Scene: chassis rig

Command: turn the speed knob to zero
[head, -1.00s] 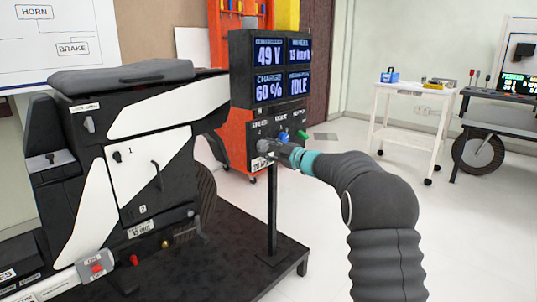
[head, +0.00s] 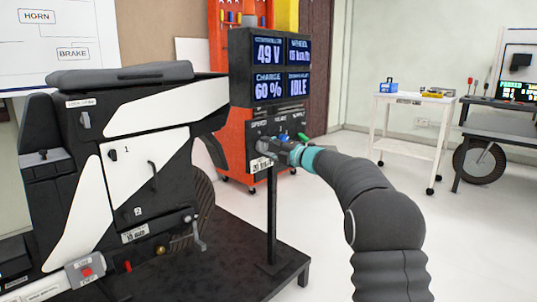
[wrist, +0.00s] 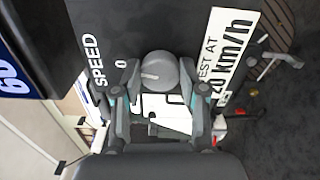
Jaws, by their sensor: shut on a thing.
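The speed knob (wrist: 158,70) is a round grey knob with a white pointer mark, on a dark control panel (head: 256,162) below a display box. In the wrist view the pointer mark lies on the knob's left side, towards a printed 0 beside the word SPEED. My gripper (wrist: 158,88) has its two fingers on either side of the knob and is shut on it. In the head view my gripper (head: 271,147) reaches the panel from the right and largely hides the knob. A white label reading "test at 20 km/h" (wrist: 229,50) is beside the knob.
The display box (head: 270,70) shows 49 V, 60 % charge and IDLE. Blue (head: 284,138) and green (head: 302,136) controls sit right of the knob. A black and white vehicle rig (head: 130,150) stands left on a dark platform.

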